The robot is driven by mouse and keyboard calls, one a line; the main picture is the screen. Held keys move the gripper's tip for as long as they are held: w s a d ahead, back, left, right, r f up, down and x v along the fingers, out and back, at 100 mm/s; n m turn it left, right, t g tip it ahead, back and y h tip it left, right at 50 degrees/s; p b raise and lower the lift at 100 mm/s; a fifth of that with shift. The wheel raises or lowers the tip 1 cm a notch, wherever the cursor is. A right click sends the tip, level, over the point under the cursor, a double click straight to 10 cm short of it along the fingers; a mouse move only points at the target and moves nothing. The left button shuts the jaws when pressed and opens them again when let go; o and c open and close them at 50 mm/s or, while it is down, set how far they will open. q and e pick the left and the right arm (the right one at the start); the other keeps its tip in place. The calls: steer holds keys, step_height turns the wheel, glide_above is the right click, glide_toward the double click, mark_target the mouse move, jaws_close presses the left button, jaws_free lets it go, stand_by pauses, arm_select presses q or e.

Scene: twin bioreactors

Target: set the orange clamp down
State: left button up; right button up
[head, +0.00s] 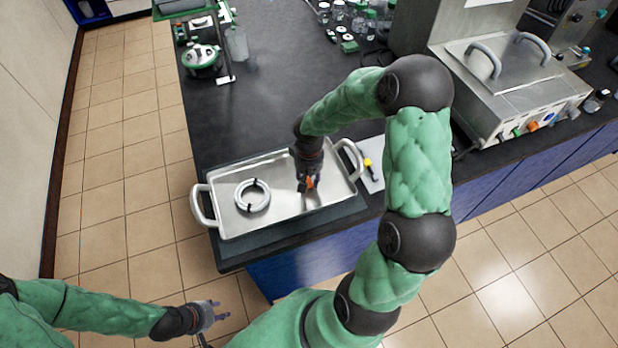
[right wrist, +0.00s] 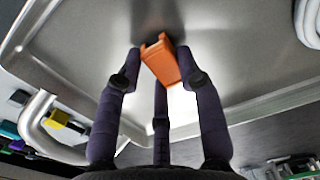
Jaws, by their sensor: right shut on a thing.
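The orange clamp (right wrist: 160,60) is between the fingers of my right gripper (right wrist: 160,80), which is shut on it. In the head view only a small orange part of the clamp (head: 310,183) shows at the fingertips of my right gripper (head: 306,184), over the right half of the metal tray (head: 275,213). The tray floor lies close beyond the clamp; whether they touch I cannot tell. My left gripper (head: 217,311) is empty, fingers apart, over the floor to the lower left, away from the bench.
A pale ring (head: 252,195) lies in the tray's left half. The tray has raised handles at both ends. A yellow-and-black object (head: 368,163) lies right of it. A metal bath (head: 510,90) stands further right. The tray centre between ring and gripper is bare.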

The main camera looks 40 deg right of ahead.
mark_target(309, 180)
steer(key=shift+f, duration=0.25)
steer(key=o, duration=0.8)
steer(key=shift+r, duration=0.1)
steer(key=shift+w+r, duration=0.1)
steer(key=shift+r, duration=0.45)
step_height(309, 180, up, 11)
steer(key=p, duration=0.3)
steer(key=shift+r, duration=0.15)
